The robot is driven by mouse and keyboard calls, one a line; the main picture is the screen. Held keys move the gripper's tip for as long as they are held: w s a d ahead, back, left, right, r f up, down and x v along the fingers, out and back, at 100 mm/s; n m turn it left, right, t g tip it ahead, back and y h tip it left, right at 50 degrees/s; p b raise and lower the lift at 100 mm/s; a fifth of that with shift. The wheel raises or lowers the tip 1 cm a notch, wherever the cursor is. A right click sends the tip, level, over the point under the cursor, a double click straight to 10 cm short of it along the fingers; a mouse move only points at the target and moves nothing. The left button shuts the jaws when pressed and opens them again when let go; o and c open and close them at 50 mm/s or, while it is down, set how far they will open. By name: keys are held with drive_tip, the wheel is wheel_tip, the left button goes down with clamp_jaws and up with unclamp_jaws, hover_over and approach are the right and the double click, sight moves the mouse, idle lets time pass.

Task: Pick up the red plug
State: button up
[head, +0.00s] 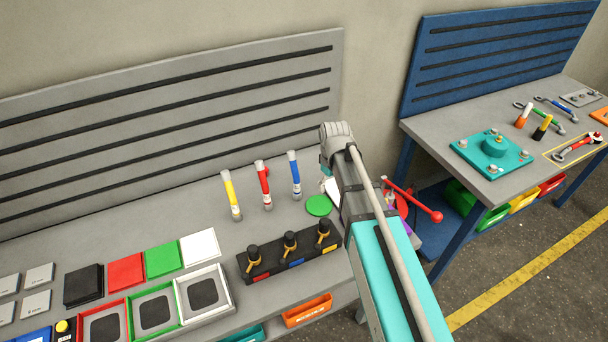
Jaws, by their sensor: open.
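The red plug (264,186) stands upright on the grey bench, with a red body and pale bands and ends. It is between a yellow plug (231,194) on its left and a blue plug (294,176) on its right, apart from both. My arm reaches over the bench to the right of the blue plug. My gripper is hidden behind my own arm, so its fingers cannot be made out. Nothing touches the red plug.
A black block (283,262) with several dark knobs stands in front of the plugs. A green disc (318,205) lies right of them. A red lever (421,204) sticks out beyond my arm. Coloured trays (207,313) fill the front left. The bench left of the yellow plug is clear.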

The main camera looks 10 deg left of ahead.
drive_tip(key=s+d+f+m+b, duration=0.2)
drive_tip(key=s+d+m, duration=0.2)
drive_tip(key=s+d, duration=0.2)
drive_tip(key=s+d+f+m+b, duration=0.2)
drive_tip(key=s+d+m, duration=0.3)
drive_tip(key=d, duration=0.6)
drive_tip(key=shift+s+f, duration=0.4)
drive_tip(key=shift+s, duration=0.05)
drive_tip(key=c, duration=0.3)
